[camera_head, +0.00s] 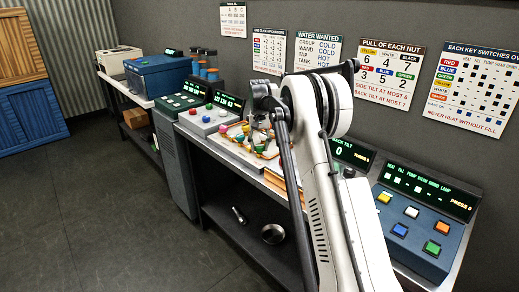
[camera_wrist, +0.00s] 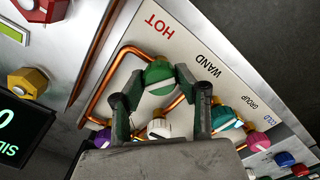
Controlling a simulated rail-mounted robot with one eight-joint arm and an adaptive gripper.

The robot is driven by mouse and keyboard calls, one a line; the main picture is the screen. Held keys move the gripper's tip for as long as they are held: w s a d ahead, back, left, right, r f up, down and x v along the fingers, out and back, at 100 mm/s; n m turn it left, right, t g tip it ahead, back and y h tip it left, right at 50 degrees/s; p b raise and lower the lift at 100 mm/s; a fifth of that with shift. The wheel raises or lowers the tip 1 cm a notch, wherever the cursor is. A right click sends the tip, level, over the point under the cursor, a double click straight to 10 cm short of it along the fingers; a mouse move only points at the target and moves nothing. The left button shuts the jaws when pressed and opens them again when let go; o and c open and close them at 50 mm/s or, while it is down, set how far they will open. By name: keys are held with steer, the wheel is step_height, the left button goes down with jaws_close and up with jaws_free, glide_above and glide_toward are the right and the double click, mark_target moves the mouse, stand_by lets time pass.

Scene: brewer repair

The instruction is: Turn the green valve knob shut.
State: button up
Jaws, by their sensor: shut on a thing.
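The green valve knob (camera_wrist: 159,76) sits on a pale panel with copper pipes, near the word HOT in the wrist view. It has a white mark across its face. My gripper (camera_wrist: 156,90) has one finger on each side of this knob and is shut on it. The finger pads partly hide the knob's sides. In the head view my gripper (camera_head: 262,142) is down at the valve panel, and my arm hides part of it; I cannot make out the green knob there.
Close by are a white-faced knob (camera_wrist: 159,128), a teal knob (camera_wrist: 222,117), a purple knob (camera_wrist: 103,138) and a pink knob (camera_wrist: 259,140). A yellow nut (camera_wrist: 27,82) is at the left. A button box (camera_head: 418,228) stands at the right of the bench.

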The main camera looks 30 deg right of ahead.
mark_target(259, 146)
steer(key=n+b, duration=0.1)
steer(key=n, duration=0.5)
steer(key=shift+n, duration=0.3)
stand_by(0.4)
steer(key=o, duration=1.1)
steer(key=shift+o, duration=0.2)
steer(key=shift+r, duration=0.1)
step_height(259, 146, up, 12)
